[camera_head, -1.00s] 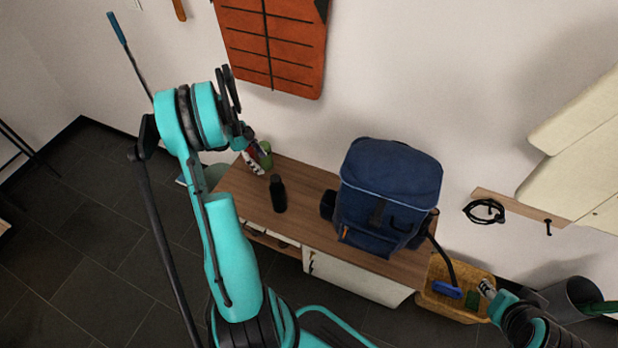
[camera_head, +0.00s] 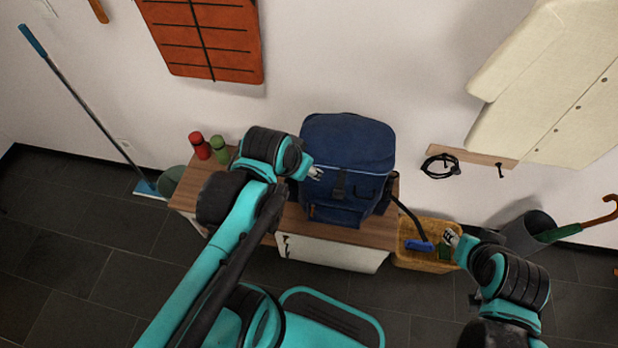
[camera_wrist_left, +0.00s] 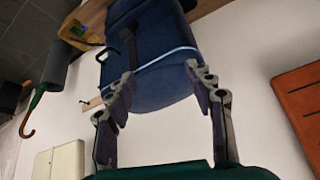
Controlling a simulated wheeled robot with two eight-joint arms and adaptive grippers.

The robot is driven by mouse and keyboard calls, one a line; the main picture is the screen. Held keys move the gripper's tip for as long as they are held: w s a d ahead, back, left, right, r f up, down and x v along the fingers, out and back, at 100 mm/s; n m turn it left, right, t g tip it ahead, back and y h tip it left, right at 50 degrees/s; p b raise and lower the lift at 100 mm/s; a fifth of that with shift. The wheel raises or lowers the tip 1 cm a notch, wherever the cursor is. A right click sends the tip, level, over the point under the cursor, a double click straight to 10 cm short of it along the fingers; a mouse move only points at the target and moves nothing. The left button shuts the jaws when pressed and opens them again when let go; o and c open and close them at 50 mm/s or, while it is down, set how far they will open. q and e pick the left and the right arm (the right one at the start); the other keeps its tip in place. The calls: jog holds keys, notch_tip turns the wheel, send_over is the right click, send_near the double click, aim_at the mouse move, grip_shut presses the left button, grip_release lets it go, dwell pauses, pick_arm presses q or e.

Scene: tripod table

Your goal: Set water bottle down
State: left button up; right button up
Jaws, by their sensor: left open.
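A red bottle (camera_head: 200,146) and a green bottle (camera_head: 220,149) stand side by side at the left back of the wooden bench (camera_head: 187,197). Which one is the water bottle I cannot tell. A black bottle seen earlier on the bench is hidden now, with my left arm across that part. My left gripper (camera_head: 315,173) is at the left side of the blue backpack (camera_head: 347,146). In the left wrist view its fingers (camera_wrist_left: 160,85) are apart with nothing between them and the backpack (camera_wrist_left: 158,60) beyond. My right gripper (camera_head: 451,237) is by the crate; its fingers are too small to read.
A yellow-brown crate (camera_head: 442,266) with a blue brush (camera_head: 419,246) stands on the floor right of the bench. A dark bin (camera_head: 522,230) with an umbrella (camera_head: 562,232) is farther right. A mop (camera_head: 85,108) leans at the left wall.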

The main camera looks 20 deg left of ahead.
pick_arm(q)
jog(key=shift+s+d+f+n+t, duration=0.15)
jog(key=shift+s+d+n+t, duration=0.15)
jog(key=shift+s+d, duration=0.35)
jog(key=shift+s+d+f+n+t, duration=0.1)
jog(key=shift+s+d+n+t, duration=0.15)
jog(key=shift+s+d, duration=0.4)
